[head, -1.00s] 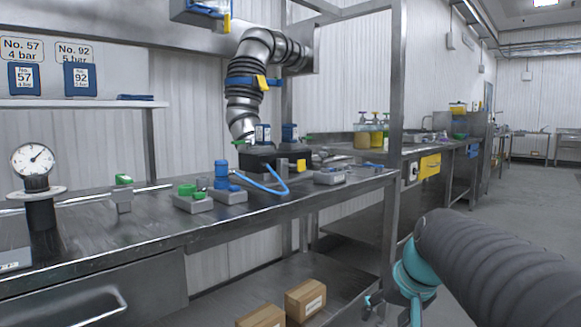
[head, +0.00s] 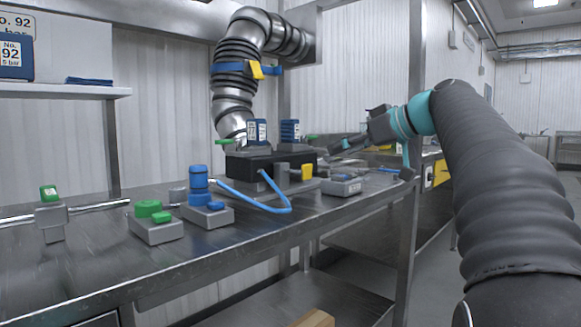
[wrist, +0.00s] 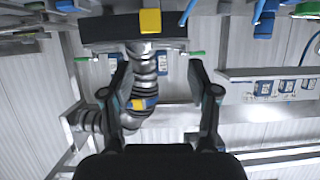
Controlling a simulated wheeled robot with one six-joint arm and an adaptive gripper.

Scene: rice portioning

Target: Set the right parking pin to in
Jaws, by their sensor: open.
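The black block (head: 243,166) stands on the steel bench, with two blue labelled cartridges (head: 256,131) on top. A green-tipped pin (head: 310,138) sticks out at its right end; I take this as the right parking pin. Another green-tipped pin (head: 225,142) sticks out at the left end. In the wrist view, turned over, the right pin (wrist: 82,59) shows at left and the other pin (wrist: 197,53) at right. Whether either is in or out I cannot tell. My gripper (head: 345,143) is open and empty, right of the block, apart from the pins; its fingers (wrist: 158,72) are spread.
Blue (head: 198,178) and green (head: 149,208) fittings stand left. A steel post (head: 415,60) rises near my arm.

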